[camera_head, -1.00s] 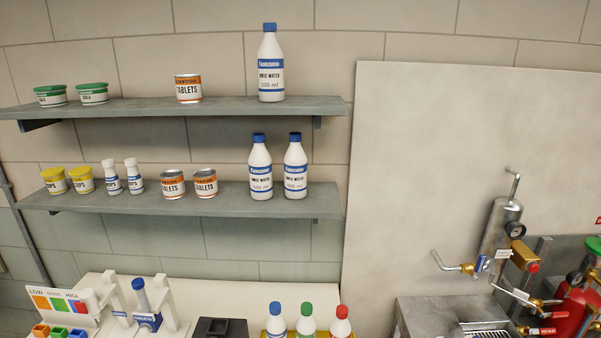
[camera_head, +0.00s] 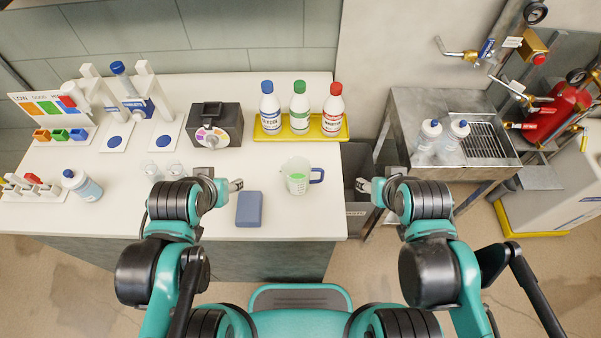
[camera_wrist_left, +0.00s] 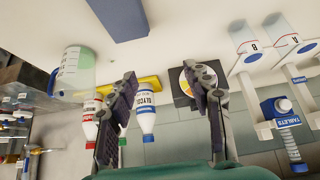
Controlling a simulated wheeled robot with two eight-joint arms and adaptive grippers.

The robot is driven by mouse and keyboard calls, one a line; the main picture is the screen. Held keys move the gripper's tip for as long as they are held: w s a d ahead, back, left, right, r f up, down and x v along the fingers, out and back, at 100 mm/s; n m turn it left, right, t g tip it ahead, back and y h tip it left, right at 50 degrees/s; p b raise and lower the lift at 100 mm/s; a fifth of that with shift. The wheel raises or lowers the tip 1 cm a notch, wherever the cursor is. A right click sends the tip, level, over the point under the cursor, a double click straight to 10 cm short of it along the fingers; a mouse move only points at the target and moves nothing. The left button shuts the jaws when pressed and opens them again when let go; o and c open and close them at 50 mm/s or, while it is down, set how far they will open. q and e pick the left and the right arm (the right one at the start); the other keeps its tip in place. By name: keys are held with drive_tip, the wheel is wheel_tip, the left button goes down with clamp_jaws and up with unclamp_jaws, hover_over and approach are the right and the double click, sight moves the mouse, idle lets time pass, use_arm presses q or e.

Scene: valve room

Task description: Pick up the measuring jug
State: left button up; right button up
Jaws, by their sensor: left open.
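The measuring jug (camera_head: 297,177) is clear, with green liquid low inside and a blue handle on its right. It stands upright on the white bench near the front right. It also shows at the left of the left wrist view (camera_wrist_left: 78,70), with its blue handle. My left gripper (camera_head: 236,185) is left of the jug, apart from it, close to a blue-grey block (camera_head: 249,210). In the left wrist view its two fingers (camera_wrist_left: 160,85) are spread with nothing held. My right gripper (camera_head: 366,187) is right of the jug, past the bench edge; its jaws are too small to read.
A yellow tray (camera_head: 262,134) with three capped bottles stands behind the jug. A dark box with a colour dial (camera_head: 215,125) is at back centre. Two small clear glasses (camera_head: 163,170) stand beside my left arm. A metal sink (camera_head: 405,105) with two bottles is right, across a gap with a grey bin.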

sight(301, 180)
idle(0.3)
use_arm(q)
drive_tip(key=o, duration=0.7)
drive_tip(key=shift+w+d+r, duration=0.1)
drive_tip(key=shift+d, duration=0.05)
drive_tip(key=w+d+f+m+g+p, duration=0.1)
drive_tip(key=w+d+m+g+p, duration=0.1)
drive_tip(key=d+m, duration=0.4)
drive_tip(key=w+d+f+m+g+p, duration=0.1)
drive_tip(key=w+d+m+g+p, duration=0.1)
drive_tip(key=d+m, duration=0.4)
drive_tip(key=w+d+f+m+g+p, duration=0.1)
drive_tip(key=w+d+m+g+p, duration=0.1)
drive_tip(key=d+m, duration=0.3)
drive_tip(key=shift+w+d+m+g+p, duration=0.4)
drive_tip(key=shift+d+g+p, duration=0.05)
drive_tip(key=shift+d+g, duration=0.15)
drive_tip(key=shift+d+f, duration=0.1)
drive_tip(key=shift+f, duration=0.2)
drive_tip(key=f+b, duration=0.1)
drive_tip(key=f, duration=0.4)
drive_tip(key=f+b, duration=0.1)
drive_tip(key=f, duration=0.1)
drive_tip(key=shift+w+a+f+b, duration=0.2)
drive_tip(key=shift+a+b, duration=0.05)
drive_tip(key=shift+b, duration=0.05)
